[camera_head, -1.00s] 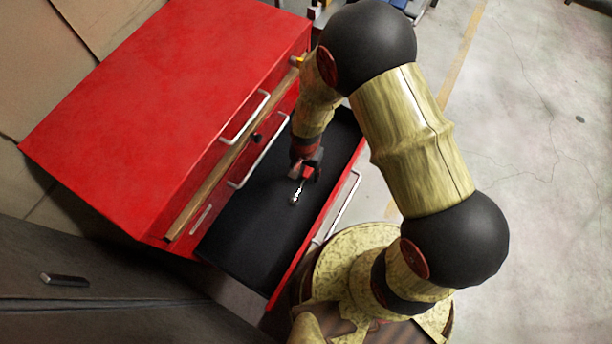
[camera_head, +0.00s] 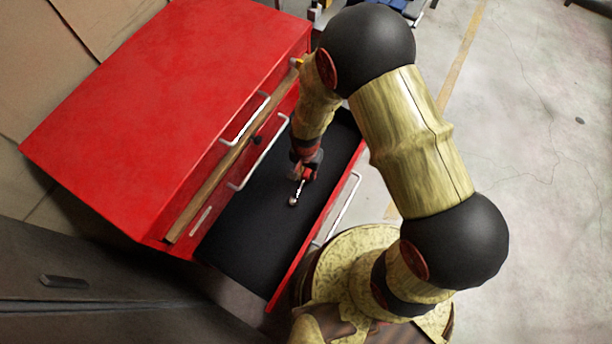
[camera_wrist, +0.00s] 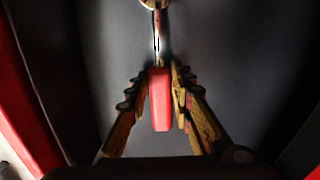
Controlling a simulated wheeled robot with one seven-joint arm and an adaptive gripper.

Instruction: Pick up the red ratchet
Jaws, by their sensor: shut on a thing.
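The red ratchet has a red handle (camera_wrist: 160,98) and a silver shaft with a round head (camera_wrist: 156,4). In the head view its silver end (camera_head: 295,198) shows over the black floor of the open drawer (camera_head: 254,232). My gripper (camera_wrist: 159,92) is shut on the red handle, one finger on each side, and the shaft points away from the fingers. In the head view my gripper (camera_head: 307,174) reaches down into the drawer. I cannot tell whether the ratchet touches the drawer floor. Part of the handle is hidden by the gripper in the head view.
The red tool cabinet (camera_head: 170,98) stands at the left, with silver drawer handles and a wooden strip (camera_head: 215,187) along its front edge. The drawer's red front wall borders the gripper's right. The drawer floor around the ratchet looks bare. Open concrete floor (camera_head: 540,150) lies to the right.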

